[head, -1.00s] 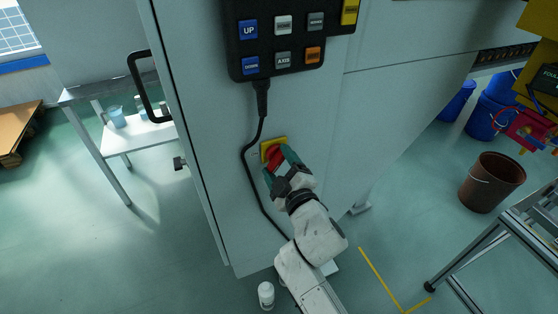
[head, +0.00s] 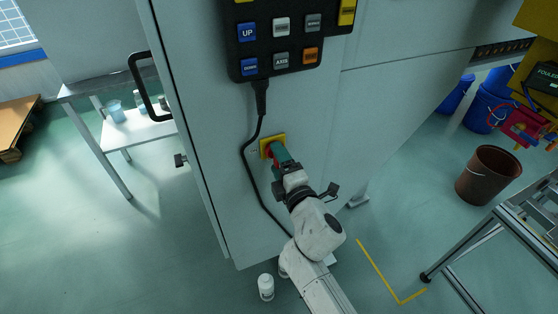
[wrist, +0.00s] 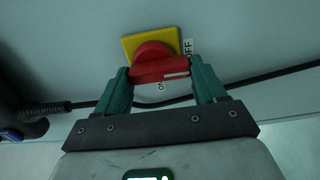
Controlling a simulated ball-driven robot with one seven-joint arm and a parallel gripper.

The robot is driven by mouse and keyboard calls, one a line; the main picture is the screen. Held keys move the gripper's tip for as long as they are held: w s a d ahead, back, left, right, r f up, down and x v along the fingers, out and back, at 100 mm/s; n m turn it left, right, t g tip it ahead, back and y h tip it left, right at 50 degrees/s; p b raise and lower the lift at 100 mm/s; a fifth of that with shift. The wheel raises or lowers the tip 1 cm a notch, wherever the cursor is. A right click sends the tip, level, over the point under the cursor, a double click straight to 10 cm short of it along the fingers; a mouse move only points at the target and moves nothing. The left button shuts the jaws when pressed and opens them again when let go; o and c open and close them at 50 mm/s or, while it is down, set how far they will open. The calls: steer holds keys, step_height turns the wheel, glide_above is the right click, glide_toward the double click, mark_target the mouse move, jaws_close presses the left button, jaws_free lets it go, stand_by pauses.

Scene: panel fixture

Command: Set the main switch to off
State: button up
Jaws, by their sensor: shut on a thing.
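The main switch is a red rotary handle (wrist: 155,62) on a square yellow plate (wrist: 130,42), set in the grey cabinet front. In the head view only part of its yellow plate (head: 265,142) shows past my gripper (head: 277,154). In the wrist view my gripper (wrist: 160,70) is shut on the red handle, with one green finger at each end. The white mark on the handle points right in that view. An OFF label (wrist: 187,48) stands to the right of the plate, and an ON label (wrist: 162,88) is below the handle, partly hidden.
A black pendant with buttons (head: 282,40) hangs above the switch. Its black cable (head: 245,165) runs down close to the left of my gripper. A black door handle (head: 142,85) juts out further left. A white bottle (head: 266,287) stands on the floor below.

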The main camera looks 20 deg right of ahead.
steer(key=shift+a, duration=0.1)
stand_by(0.3)
steer(key=o, duration=1)
steer(key=shift+o, duration=0.2)
steer(key=s, duration=1)
steer(key=shift+s+b, duration=0.4)
steer(key=shift+b, duration=0.05)
